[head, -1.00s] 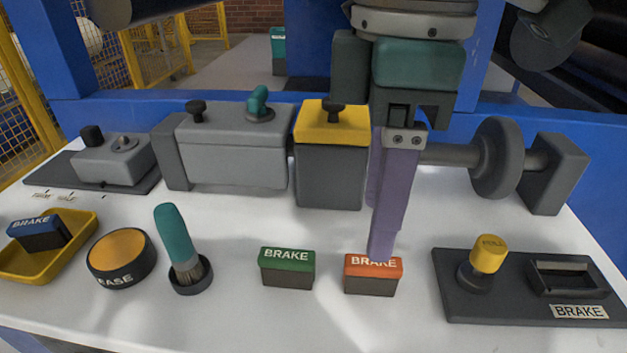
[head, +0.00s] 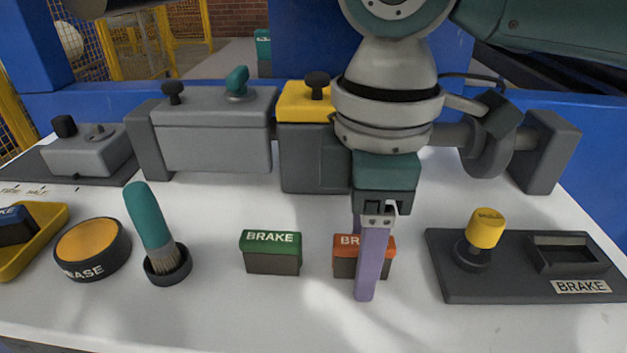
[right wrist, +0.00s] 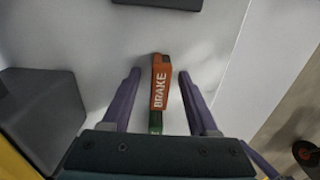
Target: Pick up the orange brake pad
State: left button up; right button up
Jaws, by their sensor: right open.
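The orange brake pad (head: 346,268), a small block with an orange top and dark base, stands on the white table; part of it is hidden behind a purple finger. My right gripper (head: 362,268) is open, pointing down, with one finger in front of the pad. In the right wrist view the pad (right wrist: 160,88) lies between the two spread fingers (right wrist: 159,75), with a gap on each side. My left gripper does not show.
A green brake pad (head: 270,252) stands just left of the orange one. A dark fixture (head: 520,290) with a yellow knob and an empty slot is at right. A brush (head: 150,225), a round tin (head: 92,250) and a yellow tray (head: 45,235) are at left.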

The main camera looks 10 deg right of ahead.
grip_shut()
dwell(0.3)
dwell(0.3)
